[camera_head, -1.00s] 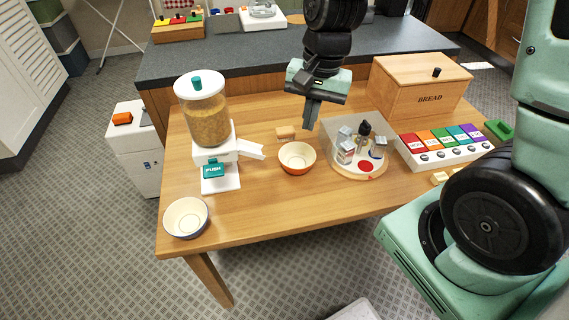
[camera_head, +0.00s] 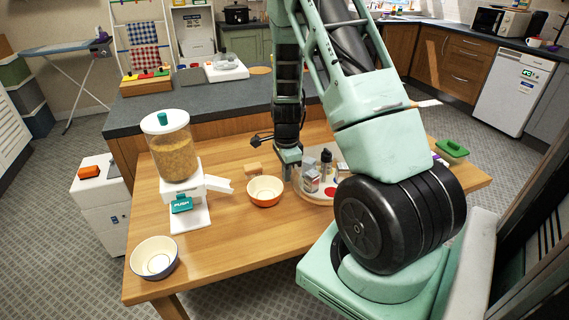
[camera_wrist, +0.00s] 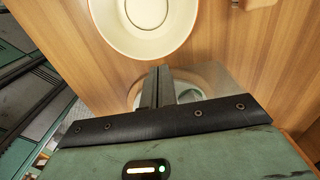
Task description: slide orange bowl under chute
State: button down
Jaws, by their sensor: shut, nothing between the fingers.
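The orange bowl (camera_head: 265,191), pale inside, stands upright on the table, just right of the chute tip with a small gap. The white chute (camera_head: 218,184) slopes out to the right from the dispenser (camera_head: 172,160), which holds yellow-brown grain and has a teal PUSH lever. My gripper (camera_head: 288,174) is low at the right side of the bowl, shut and empty. In the wrist view, the closed fingertips (camera_wrist: 158,74) point at the bowl (camera_wrist: 145,18), just short of its rim. I cannot tell whether they touch it.
A round tray (camera_head: 316,199) with bottles and small boxes stands close right of my gripper. A blue-sided bowl (camera_head: 154,258) is at the front left corner. A small wooden block (camera_head: 253,168) lies behind the orange bowl. The table front is clear.

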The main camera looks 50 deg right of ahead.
aim_at(261, 197)
jog(key=shift+f, duration=1.85)
jog(key=w+a, duration=0.1)
jog(key=a, duration=0.1)
jog(key=w+a+p, duration=0.1)
jog(key=a, duration=0.1)
jog(key=w+a+p, duration=0.1)
jog(key=w+a, duration=0.1)
jog(key=a, duration=0.1)
jog(key=shift+w, duration=0.1)
